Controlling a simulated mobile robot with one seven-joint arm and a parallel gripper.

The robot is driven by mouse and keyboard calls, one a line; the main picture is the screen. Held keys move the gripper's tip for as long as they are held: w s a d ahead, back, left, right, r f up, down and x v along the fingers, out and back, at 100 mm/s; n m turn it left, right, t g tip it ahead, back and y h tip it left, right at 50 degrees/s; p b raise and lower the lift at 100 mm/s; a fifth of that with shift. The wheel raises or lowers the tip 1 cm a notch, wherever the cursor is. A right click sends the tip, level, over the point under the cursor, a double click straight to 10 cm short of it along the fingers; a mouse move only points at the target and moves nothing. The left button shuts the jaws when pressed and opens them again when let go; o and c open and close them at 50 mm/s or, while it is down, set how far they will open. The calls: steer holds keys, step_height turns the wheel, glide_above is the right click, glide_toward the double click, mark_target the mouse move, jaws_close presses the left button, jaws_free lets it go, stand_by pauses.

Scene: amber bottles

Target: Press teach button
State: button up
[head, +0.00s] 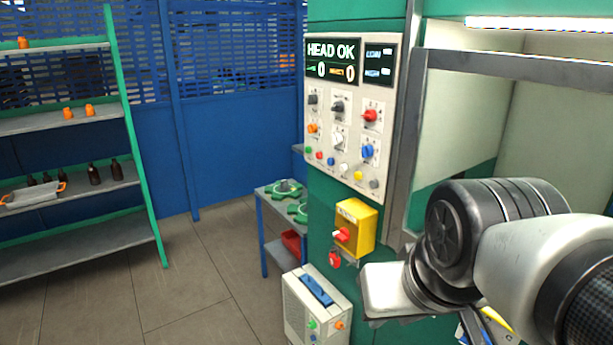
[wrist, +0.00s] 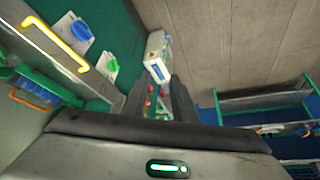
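The control panel (head: 349,120) is upright on a green column in the head view. It carries a "HEAD OK" display (head: 332,62), several rotary knobs and a low row of small coloured buttons (head: 332,164). No teach label is readable, so I cannot tell which button is the teach button. My gripper's two dark fingers (wrist: 160,103) show apart in the wrist view, with nothing clearly held between them. In the head view, my wrist is at lower right, below and right of the panel; the fingertips cannot be made out there.
A yellow box with a red switch (head: 355,228) is mounted below the panel. A pale case with a blue handle (head: 317,305) stands below it; a similar case shows in the wrist view (wrist: 158,57). A shelf with bottles (head: 75,208) stands left, beyond open floor (head: 190,290).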

jaws_close()
stand_by(1.2)
